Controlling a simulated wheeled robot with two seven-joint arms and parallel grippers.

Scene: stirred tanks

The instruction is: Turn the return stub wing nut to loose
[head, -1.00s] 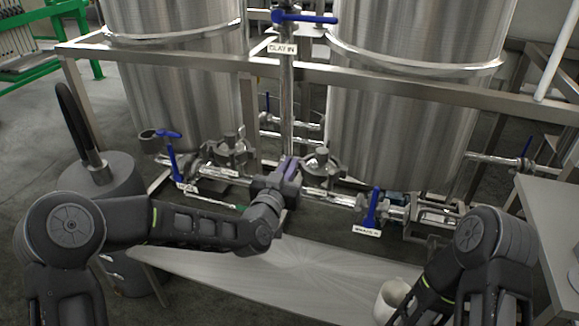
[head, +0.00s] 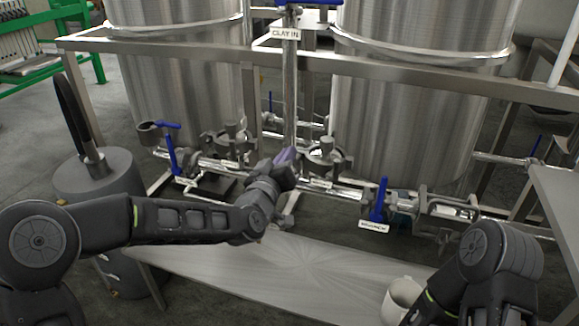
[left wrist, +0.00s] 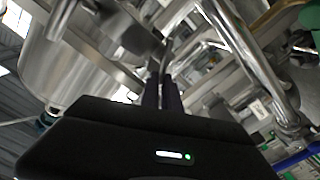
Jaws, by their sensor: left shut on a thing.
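My left gripper (head: 286,157) reaches in at the low pipework between the two steel tanks, just left of a round clamped fitting (head: 325,158) on the pipe. Its fingers are shut on a small part, which I take to be the return stub wing nut; the fingers and wrist hide it in the head view. In the left wrist view the gripper's two dark fingers (left wrist: 162,94) stand close together, with dark metal just beyond their tips. The nut's shape and angle cannot be made out. My right arm shows at the lower right, its gripper out of view.
Blue-handled valves stand left (head: 171,150) and right (head: 380,198) on the pipework. A second clamped fitting (head: 231,143) lies left of the gripper. A steel frame rail (head: 400,72) crosses above. A bare metal bench top (head: 270,265) and a white cup (head: 402,292) are in front.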

